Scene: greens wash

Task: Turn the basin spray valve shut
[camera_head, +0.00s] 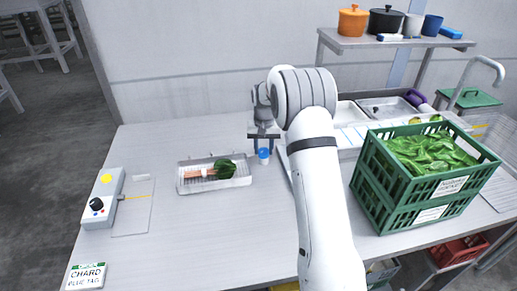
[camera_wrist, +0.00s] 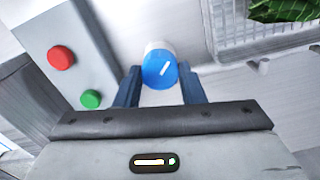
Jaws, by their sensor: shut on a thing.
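The valve has a round blue knob (camera_wrist: 160,69) with a white pointer line on its face and a pale body behind it. The line runs slantwise in the wrist view. In the head view the valve is a small blue and white piece (camera_head: 264,154) on the counter, just right of the wire tray. My gripper (camera_head: 263,142) is above it, pointing down. In the wrist view my gripper (camera_wrist: 160,88) has one dark blue finger on each side of the knob and is shut on it. The fingers hide the knob's lower sides.
A grey box with a red button (camera_wrist: 61,58) and a green button (camera_wrist: 91,99) stands close by the knob. A wire tray (camera_head: 184,187) with bunched chard (camera_head: 224,169) lies to the left. Green crates (camera_head: 385,200) of leaves stand right of my arm. The counter's left-middle is mostly clear.

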